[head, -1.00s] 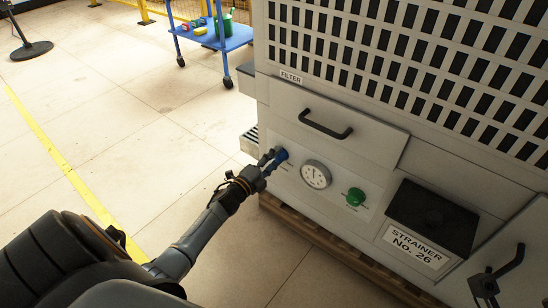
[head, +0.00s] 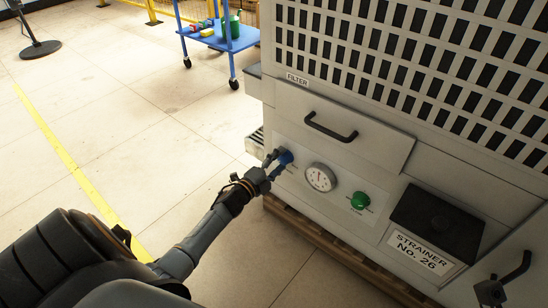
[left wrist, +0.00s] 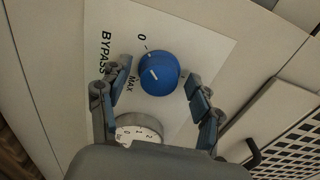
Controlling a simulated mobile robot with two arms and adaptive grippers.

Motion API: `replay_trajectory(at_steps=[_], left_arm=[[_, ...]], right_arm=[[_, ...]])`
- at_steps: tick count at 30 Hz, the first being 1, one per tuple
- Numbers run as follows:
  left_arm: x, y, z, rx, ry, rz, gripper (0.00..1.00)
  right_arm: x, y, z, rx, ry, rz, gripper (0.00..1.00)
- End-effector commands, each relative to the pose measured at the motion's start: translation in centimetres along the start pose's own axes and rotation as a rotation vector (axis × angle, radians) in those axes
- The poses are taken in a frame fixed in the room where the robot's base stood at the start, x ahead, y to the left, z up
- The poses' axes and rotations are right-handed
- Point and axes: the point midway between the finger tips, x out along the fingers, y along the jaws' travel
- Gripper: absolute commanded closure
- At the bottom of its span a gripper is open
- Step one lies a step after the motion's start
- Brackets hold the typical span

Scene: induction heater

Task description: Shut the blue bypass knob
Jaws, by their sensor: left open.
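The blue bypass knob (head: 286,157) sits at the left end of the white panel on the machine's front. In the left wrist view the knob (left wrist: 159,73) shows face-on, with a white mark on its face and "0", "MAX" and "BYPASS" printed on the panel to its left. My left gripper (head: 275,165) is open in front of the knob. In the left wrist view the left gripper (left wrist: 158,82) has one finger on each side of the knob, with gaps visible between fingers and knob. Its depth relative to the knob is hard to tell.
A round gauge (head: 320,178) and a green knob (head: 360,200) are right of the blue knob. A filter drawer handle (head: 330,128) projects above. A black strainer box (head: 438,222) is further right. The floor (head: 110,140) left of the machine is clear, with a blue cart (head: 225,40) behind.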

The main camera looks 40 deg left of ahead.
Motion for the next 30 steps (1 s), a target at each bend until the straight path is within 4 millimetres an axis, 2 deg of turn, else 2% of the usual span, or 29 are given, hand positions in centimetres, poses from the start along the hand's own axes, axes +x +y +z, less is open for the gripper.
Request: replay_trajectory(at_steps=[5, 12, 18, 22, 30], left_arm=[[-2.2, 0.1, 0.0, 0.001, 0.000, 0.003, 0.36], [-7.5, 0.1, 0.0, 0.000, -0.001, 0.004, 0.36], [-10.7, 0.1, 0.0, -0.001, -0.001, 0.002, 0.36], [-11.7, 0.1, 0.0, -0.002, -0.001, 0.001, 0.36], [-11.9, 0.0, 0.0, -0.001, -0.001, 0.000, 0.36]], right_arm=[[-0.1, 0.0, 0.1, 0.001, -0.004, -0.001, 0.64], [-0.2, -0.1, 0.1, 0.001, -0.007, -0.001, 0.64], [-0.2, -0.1, 0.1, 0.002, -0.008, -0.002, 0.64], [-0.2, -0.1, 0.1, 0.002, -0.008, -0.002, 0.64], [-0.2, -0.1, 0.1, 0.002, -0.008, -0.002, 0.64]])
